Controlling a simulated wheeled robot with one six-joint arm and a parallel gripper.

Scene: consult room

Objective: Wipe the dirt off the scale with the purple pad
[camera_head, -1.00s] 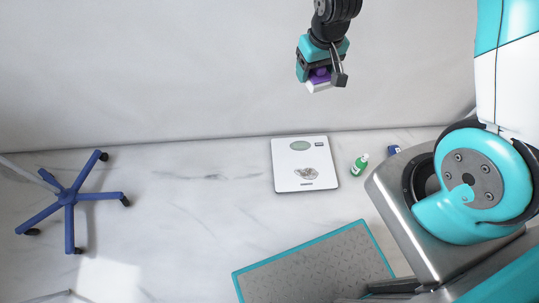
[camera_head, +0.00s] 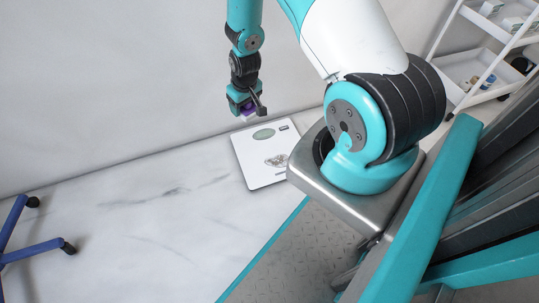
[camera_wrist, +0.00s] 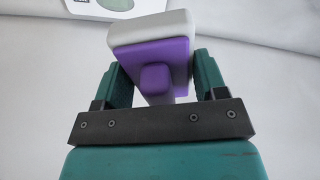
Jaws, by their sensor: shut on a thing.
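The purple pad (camera_wrist: 157,60) has a purple back with a small knob and a pale grey-white face. My gripper (camera_wrist: 154,80) is shut on its knob, with a finger on each side. In the head view my gripper (camera_head: 246,107) holds the purple pad (camera_head: 248,115) above the far edge of the scale, apart from it. The white scale (camera_head: 250,161) lies flat on the floor by the wall, with a grey dirt patch (camera_head: 277,160) on its middle. A corner of the scale (camera_wrist: 84,8) shows at the top of the wrist view; the dirt is not visible there.
A blue wheeled stand base (camera_head: 30,250) is on the floor at the left. A white shelf cart (camera_head: 475,70) with small items stands at the upper right. The wall is just behind the scale. The marble floor left of the scale is clear.

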